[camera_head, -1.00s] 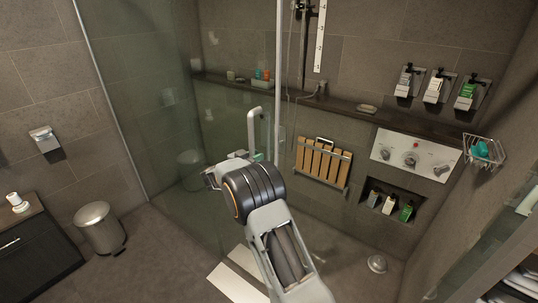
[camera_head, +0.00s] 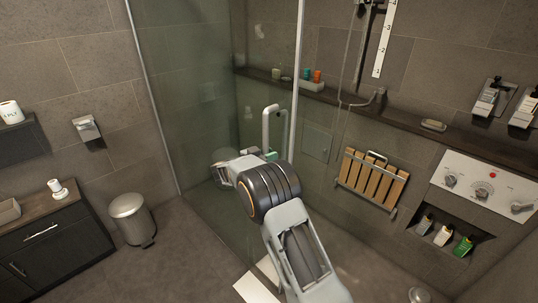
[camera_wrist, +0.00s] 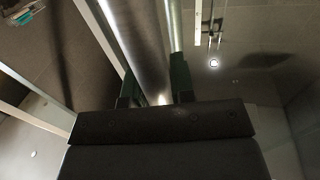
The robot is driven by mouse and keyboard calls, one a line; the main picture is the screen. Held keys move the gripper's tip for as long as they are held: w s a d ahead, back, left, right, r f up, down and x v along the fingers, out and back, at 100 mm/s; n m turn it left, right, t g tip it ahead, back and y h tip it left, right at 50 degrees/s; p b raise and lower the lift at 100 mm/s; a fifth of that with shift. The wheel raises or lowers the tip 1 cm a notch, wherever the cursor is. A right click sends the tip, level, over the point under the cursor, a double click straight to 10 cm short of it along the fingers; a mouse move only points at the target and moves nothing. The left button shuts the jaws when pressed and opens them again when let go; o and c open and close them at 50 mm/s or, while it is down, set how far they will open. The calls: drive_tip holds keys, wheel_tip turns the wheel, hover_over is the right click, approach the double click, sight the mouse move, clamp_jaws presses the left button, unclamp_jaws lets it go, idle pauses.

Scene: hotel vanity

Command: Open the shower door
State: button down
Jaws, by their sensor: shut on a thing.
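The shower door is a large clear glass panel (camera_head: 190,85) in the head view, with a pale metal strip (camera_head: 299,65) along its right edge. A pale vertical bar handle (camera_head: 266,125) is on the glass near that edge. My gripper (camera_head: 263,156) is at the handle's lower part, its fingers partly hidden by my wrist. In the wrist view, the shiny handle bar (camera_wrist: 144,40) runs between the green-padded fingers of my gripper (camera_wrist: 155,92), which is shut on it.
A bin (camera_head: 132,220) and a dark cabinet (camera_head: 60,245) stand at left, outside the glass. A slatted wooden seat (camera_head: 371,181), a ledge (camera_head: 345,98) and a control panel (camera_head: 487,187) are on the shower walls. Grey floor (camera_head: 185,270) is clear between the bin and my arm.

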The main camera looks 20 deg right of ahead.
drive_tip(key=c, duration=1)
unclamp_jaws()
drive_tip(key=shift+o, duration=0.2)
drive_tip(key=shift+a, duration=0.1)
drive_tip(key=b+v, duration=0.3)
drive_tip(key=v, duration=1)
drive_tip(key=shift+a+r, duration=0.15)
drive_tip(key=shift+a, duration=0.25)
drive_tip(key=shift+s, duration=0.1)
